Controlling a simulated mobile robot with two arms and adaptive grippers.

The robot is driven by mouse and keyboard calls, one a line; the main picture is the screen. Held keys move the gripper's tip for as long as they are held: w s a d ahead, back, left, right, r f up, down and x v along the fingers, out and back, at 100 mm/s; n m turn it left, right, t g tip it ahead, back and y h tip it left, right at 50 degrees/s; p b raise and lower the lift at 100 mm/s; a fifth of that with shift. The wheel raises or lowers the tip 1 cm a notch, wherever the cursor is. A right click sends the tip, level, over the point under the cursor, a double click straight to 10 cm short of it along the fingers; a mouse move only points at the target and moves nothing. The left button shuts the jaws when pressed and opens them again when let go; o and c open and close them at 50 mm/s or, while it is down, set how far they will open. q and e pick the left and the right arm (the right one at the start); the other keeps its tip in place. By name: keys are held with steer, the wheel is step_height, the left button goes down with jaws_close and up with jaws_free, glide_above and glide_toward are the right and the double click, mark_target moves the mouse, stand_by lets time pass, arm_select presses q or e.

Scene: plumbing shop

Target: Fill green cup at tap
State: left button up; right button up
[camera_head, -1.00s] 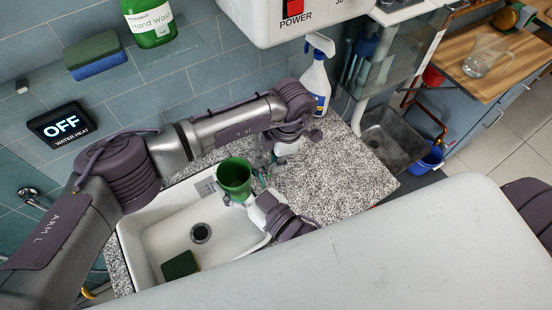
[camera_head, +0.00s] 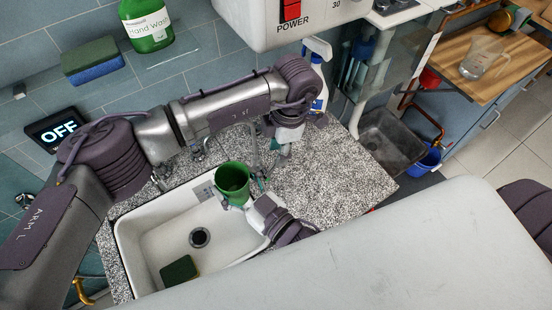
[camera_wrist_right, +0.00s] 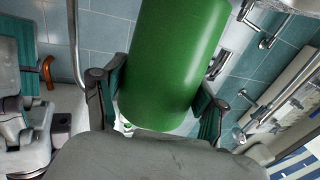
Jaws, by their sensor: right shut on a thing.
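The green cup (camera_head: 232,180) is held upright over the back right corner of the white sink (camera_head: 160,244). Its inside looks dark green, and I see no water stream. My right gripper (camera_head: 249,194) is shut around the cup. In the right wrist view the cup (camera_wrist_right: 178,60) stands between both fingers. A thin grey tap pipe (camera_head: 255,148) stands just behind the cup; its outlet is hard to make out. My left gripper (camera_head: 283,144) points down over the speckled counter, right of the tap and apart from the cup. Its fingers are too small to judge.
A green and dark sponge (camera_head: 179,270) lies in the sink near the drain (camera_head: 199,237). A spray bottle (camera_head: 318,75) stands behind my left gripper. The white heater (camera_head: 290,22) hangs above. The speckled counter (camera_head: 320,175) is clear to the right.

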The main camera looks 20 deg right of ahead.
arm_select(q)
step_height(320, 180, up, 6)
steer(key=shift+d, duration=0.4)
steer(key=shift+s, duration=0.1)
steer(key=c, duration=0.5)
steer(key=shift+a+n, duration=0.15)
steer(key=shift+n, duration=0.45)
jaws_close()
steer(key=n+h, duration=0.4)
steer(key=n, duration=1.4)
glide_toward(270, 169)
steer(key=shift+g, duration=0.3)
steer(key=x, duration=0.5)
steer(key=shift+w+f, duration=0.25)
steer(key=shift+f, duration=0.1)
